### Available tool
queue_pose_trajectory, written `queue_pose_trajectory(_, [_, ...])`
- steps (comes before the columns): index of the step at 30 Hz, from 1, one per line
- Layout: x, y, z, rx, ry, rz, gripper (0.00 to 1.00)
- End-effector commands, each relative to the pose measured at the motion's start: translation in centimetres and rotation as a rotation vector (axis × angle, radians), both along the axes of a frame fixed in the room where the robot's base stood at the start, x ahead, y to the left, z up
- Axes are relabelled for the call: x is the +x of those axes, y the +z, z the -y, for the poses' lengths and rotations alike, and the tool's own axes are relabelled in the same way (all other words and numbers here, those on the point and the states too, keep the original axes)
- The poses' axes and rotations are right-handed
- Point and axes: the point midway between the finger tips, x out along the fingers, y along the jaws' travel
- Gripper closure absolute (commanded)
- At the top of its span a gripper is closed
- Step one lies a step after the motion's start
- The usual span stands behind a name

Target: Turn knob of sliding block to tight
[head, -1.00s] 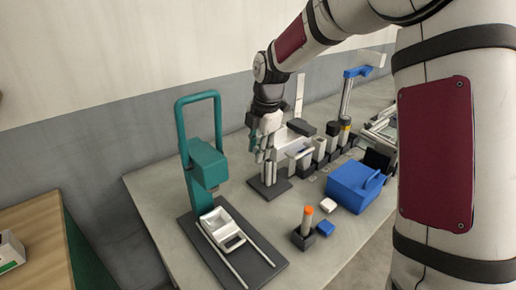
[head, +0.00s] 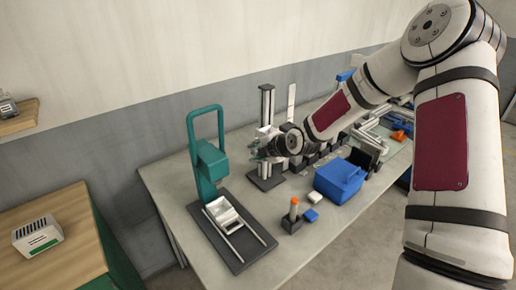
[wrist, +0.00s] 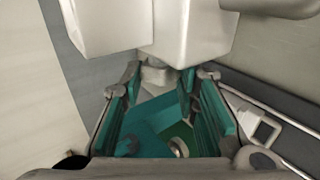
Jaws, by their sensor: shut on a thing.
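In the head view a slotted vertical post (head: 266,104) stands on a dark base plate (head: 265,182). My gripper (head: 260,151) is level with the lower part of the post, and it hides the sliding block and knob there. In the wrist view the white block (wrist: 185,30) fills the top of the picture. A short grey knob (wrist: 156,74) sticks out from it. The teal-lined fingers of my gripper (wrist: 160,80) are on both sides of the knob and shut on it. Any tight marking cannot be made out.
A teal press (head: 210,160) on a dark plate with rails stands to the left. A blue box (head: 340,178) and an orange-topped post (head: 294,212) stand in front to the right. Bare table (head: 172,205) lies left of the press plate.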

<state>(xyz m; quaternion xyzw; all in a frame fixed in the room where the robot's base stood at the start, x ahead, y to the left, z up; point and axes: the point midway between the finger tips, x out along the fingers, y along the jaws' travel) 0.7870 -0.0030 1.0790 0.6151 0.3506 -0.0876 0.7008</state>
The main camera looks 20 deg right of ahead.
Motion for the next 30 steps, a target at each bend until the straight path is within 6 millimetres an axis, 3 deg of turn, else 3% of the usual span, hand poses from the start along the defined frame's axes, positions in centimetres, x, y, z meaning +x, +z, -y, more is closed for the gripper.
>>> queue_pose_trajectory(18, [-0.4, -1.1, 0.1, 0.205, -0.001, 0.494, 0.99])
queue_pose_trajectory(30, [-0.2, -1.2, 0.2, 0.267, -0.003, 0.651, 0.99])
